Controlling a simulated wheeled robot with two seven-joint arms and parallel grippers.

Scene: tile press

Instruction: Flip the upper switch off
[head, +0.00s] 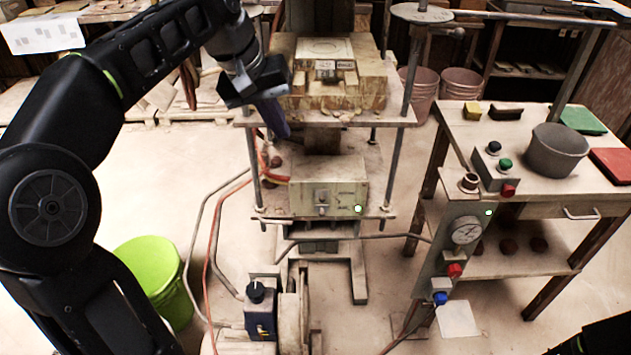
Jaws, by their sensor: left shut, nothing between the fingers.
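A pale control box (328,197) sits on the press's lower plate, with a small switch (322,199) on its front and a lit dot at its right. I cannot tell the switch's position. A second box with a black knob (256,291) stands lower, in front of the press. My left gripper (279,131) reaches in from the upper left, pointing down, with its fingers shut and empty. In the picture it is above and left of the pale box, in front of the press's upper plate. Only a dark piece of my right arm shows at the bottom right corner; its gripper is not visible.
The press has upright rods and loose hoses (213,225). A panel with a gauge (466,231) and red and blue knobs is attached to the wooden table (452,134) at right. A green bucket (152,275) stands at left.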

